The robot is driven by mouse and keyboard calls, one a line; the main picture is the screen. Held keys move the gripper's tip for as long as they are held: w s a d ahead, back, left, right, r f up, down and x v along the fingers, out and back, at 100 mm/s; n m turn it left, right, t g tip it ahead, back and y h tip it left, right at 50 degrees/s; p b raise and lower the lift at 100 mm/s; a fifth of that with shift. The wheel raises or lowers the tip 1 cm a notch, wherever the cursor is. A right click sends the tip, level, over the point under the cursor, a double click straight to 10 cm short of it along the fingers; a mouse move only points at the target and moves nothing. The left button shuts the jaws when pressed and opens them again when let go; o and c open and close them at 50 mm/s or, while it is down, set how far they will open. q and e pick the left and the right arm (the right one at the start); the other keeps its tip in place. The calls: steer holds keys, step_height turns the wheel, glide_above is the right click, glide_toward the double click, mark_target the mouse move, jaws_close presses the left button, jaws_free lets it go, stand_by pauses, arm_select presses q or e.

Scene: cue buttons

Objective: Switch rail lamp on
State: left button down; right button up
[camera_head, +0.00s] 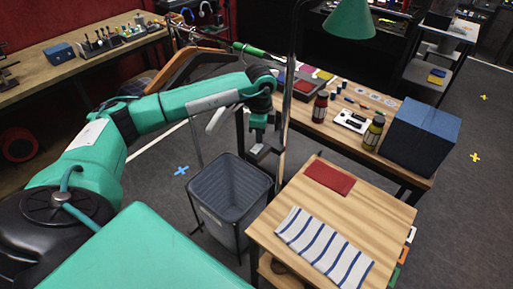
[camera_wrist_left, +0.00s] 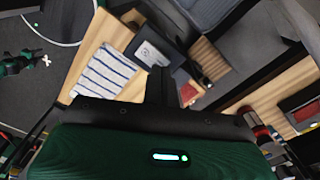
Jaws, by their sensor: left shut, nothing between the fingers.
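The lamp's green cone shade (camera_head: 350,18) hangs at the top of the head view, above the back bench. No glow shows on it. A dark upright post (camera_head: 289,85) stands between my left arm and that bench. My left gripper (camera_head: 257,150) points down beside the post, above the grey bin and left of the small table. It is shut and empty. In the left wrist view its dark fingers (camera_wrist_left: 158,88) are close together, in front of a dark panel with a pale label (camera_wrist_left: 150,54). I cannot tell whether they touch it. My right gripper is not in view.
A grey bin (camera_head: 228,190) stands below my left gripper. The small wooden table (camera_head: 268,228) holds a striped cloth (camera_head: 325,245) and a red mat (camera_head: 330,176). The back bench holds bottles (camera_head: 374,132) and a blue box (camera_head: 420,135).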

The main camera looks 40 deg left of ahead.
mark_target(260, 145)
arm_select(q)
steer(key=shift+f+b, duration=0.7)
steer(key=shift+f, duration=0.3)
stand_by(0.4)
steer(key=shift+s+r, duration=0.1)
steer(key=shift+r+p, duration=0.65)
steer(key=shift+r, duration=0.15)
steer(key=shift+r+p, duration=1.35)
steer(key=shift+r, duration=1.3)
